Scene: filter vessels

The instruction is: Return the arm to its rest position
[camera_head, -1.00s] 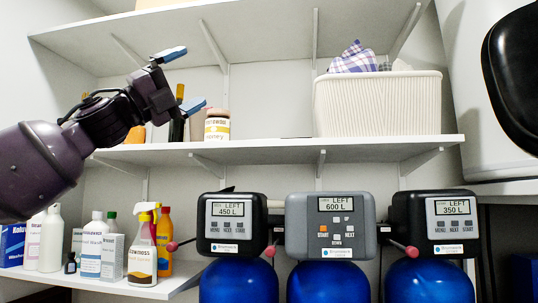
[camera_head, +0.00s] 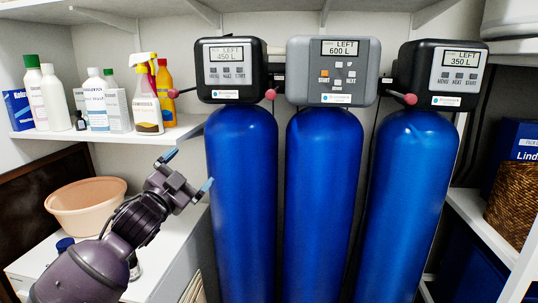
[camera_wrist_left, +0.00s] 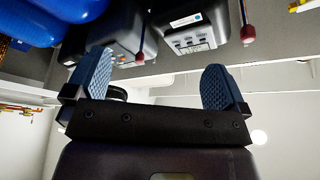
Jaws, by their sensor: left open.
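My left gripper (camera_head: 187,172) is in front of the white shelving, just left of the left blue vessel. Its two blue-tipped fingers are spread apart with nothing between them. In the left wrist view the open fingers (camera_wrist_left: 160,90) show against the shelf and the vessel heads. Three blue filter vessels stand side by side: left (camera_head: 242,200), middle (camera_head: 325,200) and right (camera_head: 408,200). Their control heads read 450 L (camera_head: 232,70), 600 L (camera_head: 333,71) and 350 L (camera_head: 440,75). My right gripper is not in view.
A shelf (camera_head: 165,135) with bottles and a spray bottle (camera_head: 146,100) is above the gripper. A peach basin (camera_head: 86,205) stands on a white surface (camera_head: 165,262) behind my arm. A wicker basket (camera_head: 515,200) is at the right. The left vessel is close to the fingers.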

